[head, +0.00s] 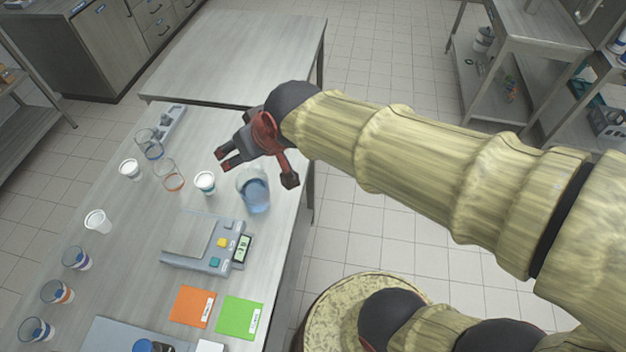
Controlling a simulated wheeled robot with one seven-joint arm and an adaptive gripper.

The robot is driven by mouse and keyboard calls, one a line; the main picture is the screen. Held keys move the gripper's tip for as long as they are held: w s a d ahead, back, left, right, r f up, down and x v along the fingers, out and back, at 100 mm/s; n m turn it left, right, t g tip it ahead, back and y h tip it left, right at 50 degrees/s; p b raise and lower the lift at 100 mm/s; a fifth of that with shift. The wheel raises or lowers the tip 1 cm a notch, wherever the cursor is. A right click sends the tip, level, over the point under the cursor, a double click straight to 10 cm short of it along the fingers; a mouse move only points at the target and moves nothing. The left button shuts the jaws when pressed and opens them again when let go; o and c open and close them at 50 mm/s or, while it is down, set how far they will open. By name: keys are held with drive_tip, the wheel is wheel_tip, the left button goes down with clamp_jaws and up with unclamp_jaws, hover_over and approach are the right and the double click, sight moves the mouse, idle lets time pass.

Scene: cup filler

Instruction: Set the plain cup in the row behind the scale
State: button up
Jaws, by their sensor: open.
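A small white cup (205,184) with a greenish top stands just left of the jug. The scale (208,247) stands below them in the picture, with a bare plate and a lit display. Left of it, along the table's far side, are a plain white cup (97,222), blue-banded cups (77,259) (37,331) and an orange-banded cup (57,293). Another white cup (130,170) stands farther up. I cannot tell which white cup the task means.
Clear cups with a blue band (152,150) and an orange band (174,183) stand close together near a grey strip (172,124). Orange (191,307) and green (239,318) cards lie below the scale. A grey tray (105,337) is at the bottom edge.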

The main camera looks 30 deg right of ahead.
drive_tip(key=s+d+m+g+h, duration=0.1)
drive_tip(key=s+d+h, duration=0.1)
drive_tip(key=s+d, duration=0.7)
drive_tip(key=s, duration=0.5)
drive_tip(key=shift+s+d+m+g, duration=0.2)
drive_tip(key=shift+d+m+g, duration=0.1)
drive_tip(key=shift+m+g, duration=0.1)
